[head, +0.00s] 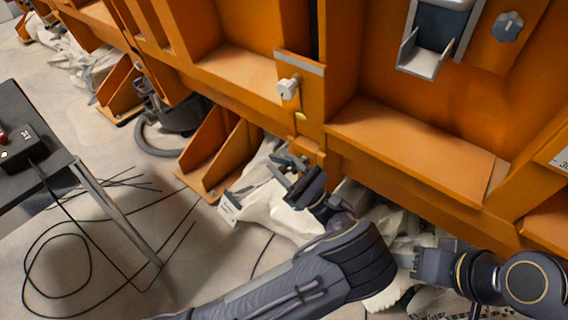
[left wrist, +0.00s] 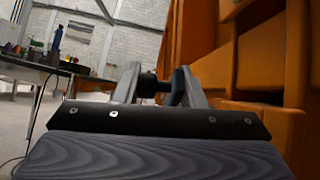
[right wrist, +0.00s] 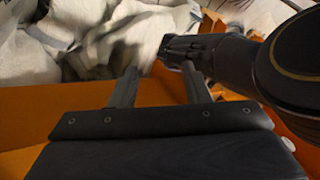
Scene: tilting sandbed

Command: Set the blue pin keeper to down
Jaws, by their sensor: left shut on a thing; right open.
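My left gripper (head: 288,165) is at the lower edge of the orange frame, below a small yellow mark. In the left wrist view, its fingers (left wrist: 158,88) are shut on a dark knob-like part (left wrist: 149,85). No blue shows clearly on this part, so I cannot tell whether it is the blue pin keeper, nor how it is set. My right gripper (head: 428,262) is low beside the frame at the right. In the right wrist view, its fingers (right wrist: 160,86) are apart with nothing between them.
The orange frame (head: 400,155) fills the upper right, with a white knob (head: 288,88), a dark blue-grey star knob (head: 508,26) and a metal bracket (head: 425,60). Pale sacks (right wrist: 90,35) lie below it. A dark table (head: 30,140) and loose cables are at the left.

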